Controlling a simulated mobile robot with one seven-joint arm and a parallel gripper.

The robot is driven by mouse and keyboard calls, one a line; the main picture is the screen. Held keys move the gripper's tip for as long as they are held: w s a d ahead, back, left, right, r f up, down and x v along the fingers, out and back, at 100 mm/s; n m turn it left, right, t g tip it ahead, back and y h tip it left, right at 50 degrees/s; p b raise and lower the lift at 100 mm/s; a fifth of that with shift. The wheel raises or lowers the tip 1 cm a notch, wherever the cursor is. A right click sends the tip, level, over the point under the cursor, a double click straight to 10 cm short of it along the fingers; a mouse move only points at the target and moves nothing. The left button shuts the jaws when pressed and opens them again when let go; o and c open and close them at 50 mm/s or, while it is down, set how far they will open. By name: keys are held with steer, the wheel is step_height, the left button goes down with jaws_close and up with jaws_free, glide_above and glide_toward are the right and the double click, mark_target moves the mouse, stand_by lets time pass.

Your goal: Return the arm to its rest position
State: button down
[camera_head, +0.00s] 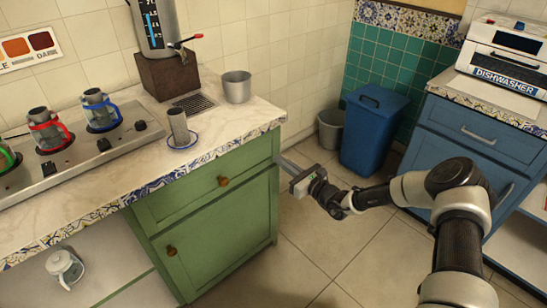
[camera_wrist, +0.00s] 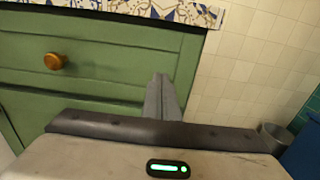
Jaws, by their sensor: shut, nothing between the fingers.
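My gripper (camera_head: 290,168) is shut and empty, at the right end of the green cabinet (camera_head: 222,210), below the countertop edge. My arm reaches in from the lower right of the head view, bent at the elbow. In the wrist view the closed fingers (camera_wrist: 161,95) point toward the green cabinet front, right of a round wooden knob (camera_wrist: 54,61). I cannot tell whether the fingertips touch the cabinet.
The counter (camera_head: 140,155) holds a samovar (camera_head: 155,28), a metal pot (camera_head: 237,87), a cup on a saucer (camera_head: 179,128) and a burner plate with coloured-handled cups. A blue bin (camera_head: 372,130), grey bucket (camera_head: 331,128) and blue cabinet (camera_head: 470,140) stand behind. Floor (camera_head: 330,235) before the green cabinet is clear.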

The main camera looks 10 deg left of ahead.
steer(key=p+v, duration=0.1)
steer(key=v, duration=0.7)
steer(key=s+r+n+g+h, duration=0.3)
steer(key=s+r+n+g, duration=0.8)
steer(key=s+r+n, duration=0.55)
steer(key=s+d+r+n+t+h, duration=0.6)
steer(key=s+d+r+n+h, duration=0.4)
steer(key=s+d+r, duration=0.75)
step_height(320, 180, up, 19)
steer(key=d+m+h+p, duration=0.1)
steer(key=p, duration=2)
steer(key=shift+s, duration=0.3)
